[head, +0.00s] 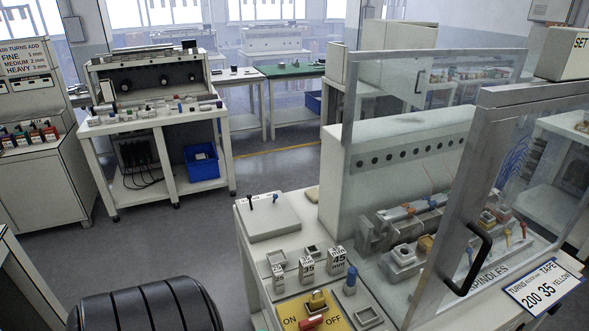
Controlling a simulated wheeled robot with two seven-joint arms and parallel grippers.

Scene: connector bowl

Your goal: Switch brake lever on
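A yellow plate (337,305) with printed lettering lies at the front of the machine's bench, near the bottom edge of the head view. "ON" reads at its left; the lettering at its right is small and partly hard to read. A lever with a red grip (311,322) sits low on this plate between the two labels, with a yellowish block behind it. I cannot tell for sure which label the lever points to. Neither of my grippers shows in this view.
Blocks marked 35 (307,269) and 45 (337,260), and a blue-tipped lever (351,277), stand behind the plate. A clear guard door with a black handle (470,258) stands at the right. Grey floor (180,245) lies open at the left.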

